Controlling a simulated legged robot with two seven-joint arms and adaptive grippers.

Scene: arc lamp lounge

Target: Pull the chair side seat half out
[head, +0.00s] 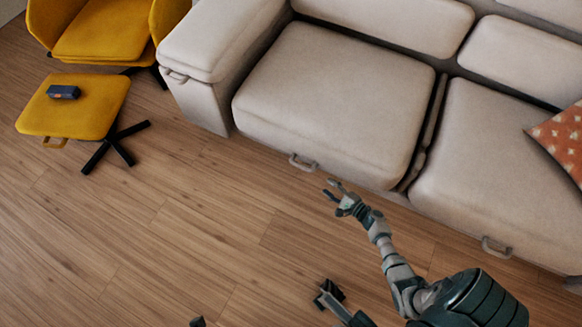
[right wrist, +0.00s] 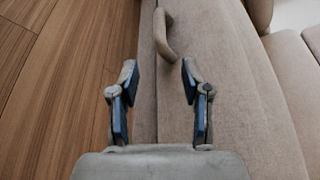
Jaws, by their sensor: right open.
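The chair side seat (head: 330,98) is the beige sofa seat nearer the yellow armchair. Its front edge looks about level with the other seat's. A small loop handle (head: 303,162) sits low on its front. My right gripper (head: 336,191) is open and empty over the floor, just in front of and to the right of this handle, apart from it. In the right wrist view, the handle (right wrist: 165,36) stands beyond the open fingers (right wrist: 158,78), roughly in line with the gap between them.
The other sofa seat (head: 490,165) has its own handle (head: 496,247) and an orange patterned cushion (head: 565,142). A yellow footstool (head: 88,108) with a dark small box (head: 63,92) stands left, by the yellow armchair (head: 105,30). The wooden floor (head: 190,220) before the sofa is clear.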

